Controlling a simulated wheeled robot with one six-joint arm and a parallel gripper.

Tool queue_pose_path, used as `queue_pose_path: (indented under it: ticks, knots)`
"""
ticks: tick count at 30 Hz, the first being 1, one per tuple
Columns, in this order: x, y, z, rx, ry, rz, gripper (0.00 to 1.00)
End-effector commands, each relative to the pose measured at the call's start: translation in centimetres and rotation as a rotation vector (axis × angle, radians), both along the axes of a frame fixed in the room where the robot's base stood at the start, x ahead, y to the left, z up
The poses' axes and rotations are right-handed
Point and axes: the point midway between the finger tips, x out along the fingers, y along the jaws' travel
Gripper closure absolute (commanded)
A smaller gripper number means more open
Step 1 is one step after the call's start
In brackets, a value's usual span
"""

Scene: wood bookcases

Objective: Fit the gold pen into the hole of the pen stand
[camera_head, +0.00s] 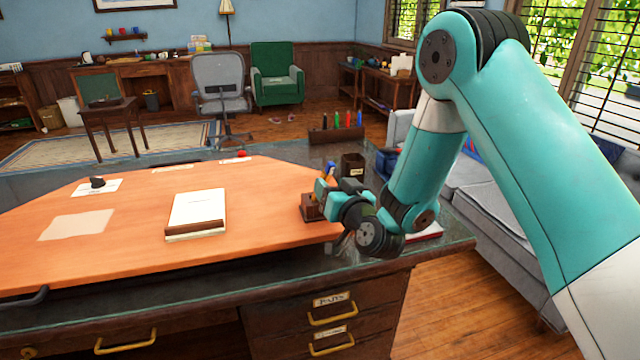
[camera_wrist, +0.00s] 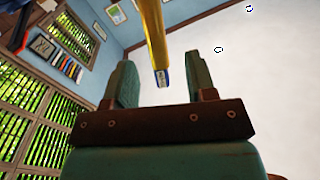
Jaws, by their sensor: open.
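My gripper (camera_head: 328,190) is low over the right end of the desk, beside the brown wooden pen stand (camera_head: 309,212), which it partly hides. The gold pen (camera_wrist: 153,35) shows in the wrist view, with its blue end in the gap between the two fingers (camera_wrist: 163,82). The fingers are apart, and a gap shows on each side of the pen. In the head view, a small blue and yellow tip (camera_head: 330,167) shows just above the gripper. The stand's hole and the pen's other end are hidden, so I cannot tell whether the pen sits in the hole.
A dark cup (camera_head: 353,164) stands just behind my gripper, and a rack of coloured pens (camera_head: 336,134) is farther back. A white notepad (camera_head: 197,214) and a dark object on a white card (camera_head: 97,183) lie on the orange desk top (camera_head: 130,255). The front middle is clear.

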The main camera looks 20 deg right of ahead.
Motion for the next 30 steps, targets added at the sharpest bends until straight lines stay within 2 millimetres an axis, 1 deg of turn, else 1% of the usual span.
queue_pose_path:
  ticks: [1, 6, 12, 18, 26, 27, 29, 30]
  knots:
    - [0.4, 0.0, 0.3, 0.002, 0.001, -0.001, 0.49]
    - [2.5, 0.2, 0.4, 0.001, 0.002, -0.001, 0.49]
    - [4.0, 0.4, 0.3, 0.002, 0.002, -0.001, 0.49]
    - [4.7, 0.5, -0.1, 0.002, 0.001, -0.001, 0.49]
    - [4.8, 0.5, -0.4, 0.001, 0.000, -0.001, 0.49]
    - [4.8, 0.5, -0.4, 0.001, 0.000, 0.000, 0.51]
    - [4.8, 0.5, -0.4, 0.001, 0.000, 0.000, 0.65]
    - [4.8, 0.5, -0.4, 0.001, 0.000, 0.000, 0.74]
